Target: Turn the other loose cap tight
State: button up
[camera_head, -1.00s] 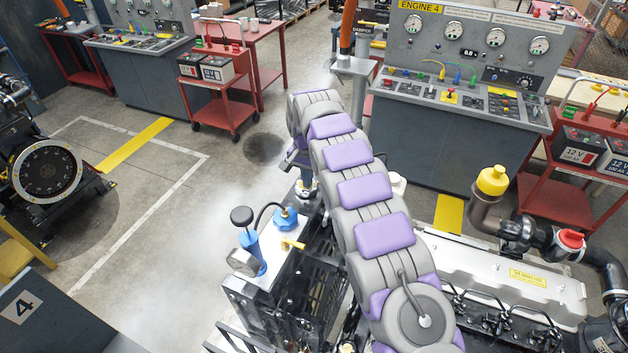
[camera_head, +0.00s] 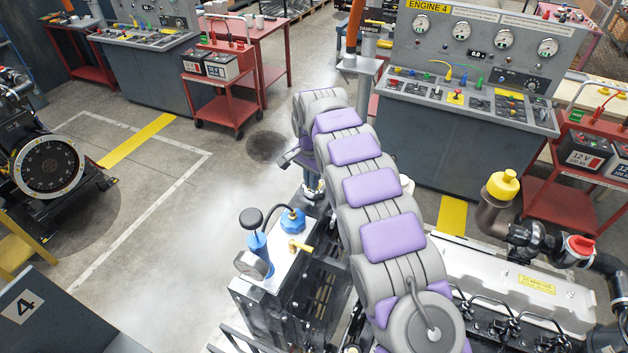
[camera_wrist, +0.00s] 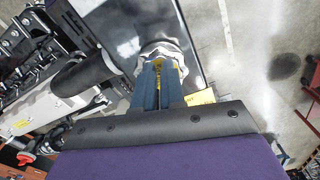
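In the wrist view, my gripper (camera_wrist: 160,82) has two blue fingers side by side, pointing at a pale metal cap (camera_wrist: 172,50) with a scalloped rim. Something yellow shows in the narrow gap between the fingers. The fingertips overlap the cap, and I cannot tell whether they clamp it. In the head view, my arm mostly hides the gripper, low over the black unit's back corner. A blue cap (camera_head: 292,220) sits on that unit. A yellow cap (camera_head: 503,186) and a red cap (camera_head: 580,246) are on the engine's pipes at right. I cannot tell which cap is loose.
A blue pump with a gauge (camera_head: 251,264) and a brass valve (camera_head: 299,247) stand on the black unit. The silver engine cover (camera_head: 500,280) is at right. The Engine 4 console (camera_head: 470,140) and red battery carts (camera_head: 222,92) stand behind.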

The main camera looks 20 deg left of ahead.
jog(key=shift+o, duration=0.4)
jog(key=shift+s+f, duration=0.15)
jog(key=shift+f, duration=0.2)
jog(key=shift+d, duration=0.1)
jog(key=shift+d+r, duration=0.1)
jog(key=shift+d, duration=0.1)
jog(key=shift+d+r, duration=0.1)
jog(key=shift+d, duration=0.3)
jog(key=shift+a+r, duration=0.1)
jog(key=shift+a, duration=0.25)
jog(key=shift+c, duration=0.3)
jog(key=shift+r, duration=0.1)
